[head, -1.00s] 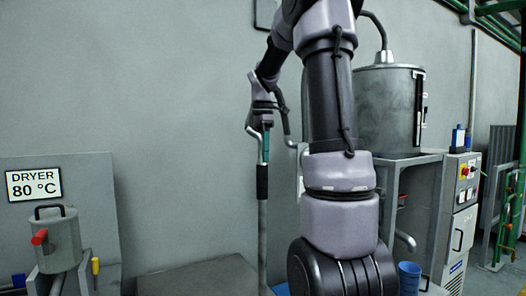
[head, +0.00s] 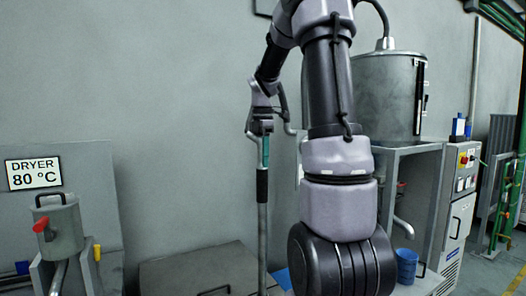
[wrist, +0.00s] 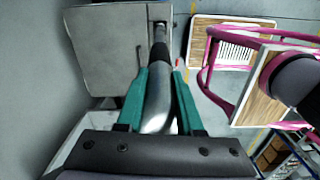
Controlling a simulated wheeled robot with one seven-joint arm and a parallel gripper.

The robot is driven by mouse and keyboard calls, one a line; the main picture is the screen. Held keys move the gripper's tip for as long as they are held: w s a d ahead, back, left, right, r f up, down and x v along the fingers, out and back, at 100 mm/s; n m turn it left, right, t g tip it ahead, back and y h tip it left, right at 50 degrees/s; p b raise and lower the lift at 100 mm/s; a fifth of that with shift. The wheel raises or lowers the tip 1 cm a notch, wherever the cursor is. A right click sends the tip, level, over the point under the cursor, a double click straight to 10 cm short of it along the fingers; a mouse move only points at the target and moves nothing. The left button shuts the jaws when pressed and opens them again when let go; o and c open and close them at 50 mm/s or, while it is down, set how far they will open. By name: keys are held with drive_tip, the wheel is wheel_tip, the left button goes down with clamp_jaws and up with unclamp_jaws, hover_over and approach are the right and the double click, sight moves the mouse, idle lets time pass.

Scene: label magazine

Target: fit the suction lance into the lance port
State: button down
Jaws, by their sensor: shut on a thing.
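The suction lance (head: 262,232) is a long, thin grey metal tube with a black sleeve, hanging about upright in the head view. My gripper (head: 265,150) is shut on its upper part with teal fingers, and a bent grey tube shows beside the wrist. In the wrist view, my gripper (wrist: 160,74) has a finger on each side of the silver lance (wrist: 157,98), which runs away from the camera. The lance's lower end is out of the head view. I cannot make out the lance port in either view.
A grey box with a flat lid (head: 200,270) stands low beside the lance. At left is a DRYER 80 °C sign (head: 33,174) above a grey canister (head: 57,232). At right are a metal tank (head: 385,95), a blue cup (head: 406,265) and a control cabinet (head: 462,190).

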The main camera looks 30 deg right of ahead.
sight(263, 198)
drive_tip(key=shift+f, duration=0.15)
drive_tip(key=shift+f, duration=12.3)
drive_tip(key=shift+c, duration=2.3)
unclamp_jaws()
wheel_tip(263, 198, up, 11)
drive_tip(key=shift+f, duration=0.15)
